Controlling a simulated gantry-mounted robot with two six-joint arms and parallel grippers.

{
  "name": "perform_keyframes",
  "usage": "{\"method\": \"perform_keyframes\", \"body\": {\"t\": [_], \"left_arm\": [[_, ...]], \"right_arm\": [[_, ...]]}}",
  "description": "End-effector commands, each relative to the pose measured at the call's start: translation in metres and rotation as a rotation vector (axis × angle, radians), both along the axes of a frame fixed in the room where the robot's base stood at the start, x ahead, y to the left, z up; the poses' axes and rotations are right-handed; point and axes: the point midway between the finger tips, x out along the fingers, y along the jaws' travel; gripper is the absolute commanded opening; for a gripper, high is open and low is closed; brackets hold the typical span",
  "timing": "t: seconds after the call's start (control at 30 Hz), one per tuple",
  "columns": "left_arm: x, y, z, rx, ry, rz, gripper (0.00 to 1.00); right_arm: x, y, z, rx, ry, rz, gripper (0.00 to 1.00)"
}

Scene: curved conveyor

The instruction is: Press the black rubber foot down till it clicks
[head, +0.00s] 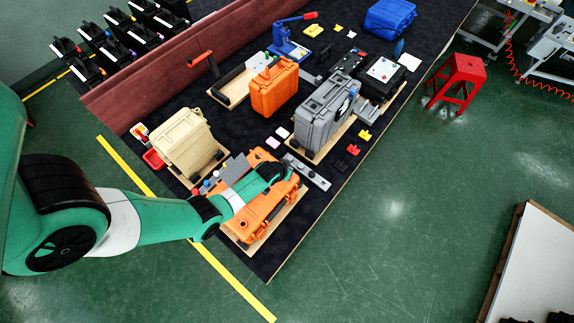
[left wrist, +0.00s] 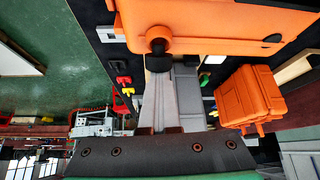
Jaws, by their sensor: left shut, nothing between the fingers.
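A black rubber foot (left wrist: 158,42) sits in a round orange boss at the edge of the orange case (left wrist: 215,20) in the left wrist view. My left gripper (left wrist: 159,72) is shut and empty, its grey fingers pointing at the foot. The fingertips are at or very close to the foot; I cannot tell whether they touch it. In the head view the orange case (head: 262,222) lies on a wooden board, and my left arm reaches over it. The arm hides the fingertips (head: 285,180) and the foot there. My right gripper is not in view.
A beige case (head: 188,140), a grey case (head: 322,115) and another orange case (head: 273,90) stand nearby on the dark table. Small pink, red and yellow pieces lie near the grey case. A red stool (head: 462,75) stands on the green floor.

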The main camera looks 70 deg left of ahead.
Motion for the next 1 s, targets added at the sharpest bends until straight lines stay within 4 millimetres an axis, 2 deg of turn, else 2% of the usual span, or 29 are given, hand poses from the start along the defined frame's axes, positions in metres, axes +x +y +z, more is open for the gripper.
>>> {"method": "perform_keyframes", "body": {"t": [0.03,0.73,1.0], "left_arm": [[-0.014,-0.006,-0.013,-0.020,0.039,0.003,0.00],[-0.014,-0.006,-0.026,-0.020,0.039,0.003,0.00],[-0.014,-0.006,-0.025,-0.021,0.038,0.004,0.00]], "right_arm": [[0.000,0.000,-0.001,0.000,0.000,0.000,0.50],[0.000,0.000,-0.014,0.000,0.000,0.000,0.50],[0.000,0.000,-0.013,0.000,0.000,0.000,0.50]]}}
